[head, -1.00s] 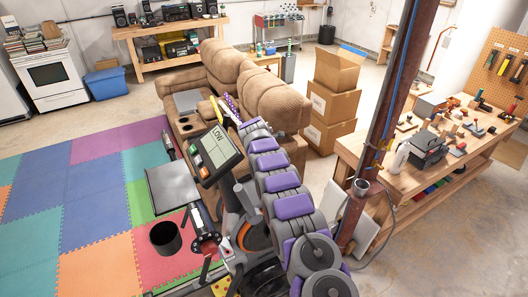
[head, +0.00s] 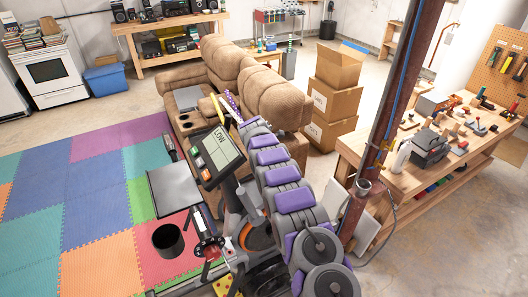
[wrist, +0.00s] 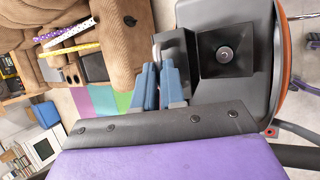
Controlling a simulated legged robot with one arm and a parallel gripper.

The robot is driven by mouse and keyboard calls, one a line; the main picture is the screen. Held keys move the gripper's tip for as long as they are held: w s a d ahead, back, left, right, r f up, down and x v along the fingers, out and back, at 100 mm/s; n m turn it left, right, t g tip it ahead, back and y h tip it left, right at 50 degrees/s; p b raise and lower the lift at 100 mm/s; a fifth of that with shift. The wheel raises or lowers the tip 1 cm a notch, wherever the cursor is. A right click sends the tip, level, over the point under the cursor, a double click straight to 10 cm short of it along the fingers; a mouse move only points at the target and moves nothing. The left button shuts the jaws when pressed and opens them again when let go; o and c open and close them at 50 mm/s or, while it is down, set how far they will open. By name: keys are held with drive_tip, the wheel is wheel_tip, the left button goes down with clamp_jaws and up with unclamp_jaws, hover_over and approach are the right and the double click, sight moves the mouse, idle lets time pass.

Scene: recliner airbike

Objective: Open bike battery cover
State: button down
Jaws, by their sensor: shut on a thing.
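The exercise bike's console, with a LOW display (head: 218,157), stands near the middle of the head view. In the wrist view the back of its dark grey housing (wrist: 248,100) fills the upper right. A black square recess (wrist: 238,69) with a round metal centre shows in it. A dark grey flap, which looks like the battery cover (wrist: 174,52), stands tilted beside the recess. My gripper (wrist: 158,84) has blue fingers close together at the flap's left edge, shut on it. How much they grip is partly hidden. In the head view my gripper is hidden.
A brown recliner sofa (head: 282,106) stands behind the console. A rusty post (head: 397,95) and a cluttered workbench (head: 385,170) are at the right. Cardboard boxes (head: 335,102) stand behind. Coloured foam mats (head: 95,190) cover open floor at the left.

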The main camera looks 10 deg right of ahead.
drive_tip(key=c, duration=1.2)
unclamp_jaws()
drive_tip(key=shift+a, duration=0.1)
drive_tip(key=shift+r, duration=0.1)
drive_tip(key=b+v, duration=0.1)
drive_tip(key=v, duration=1.6)
drive_tip(key=shift+a+b, duration=0.2)
drive_tip(key=shift+b, duration=0.2)
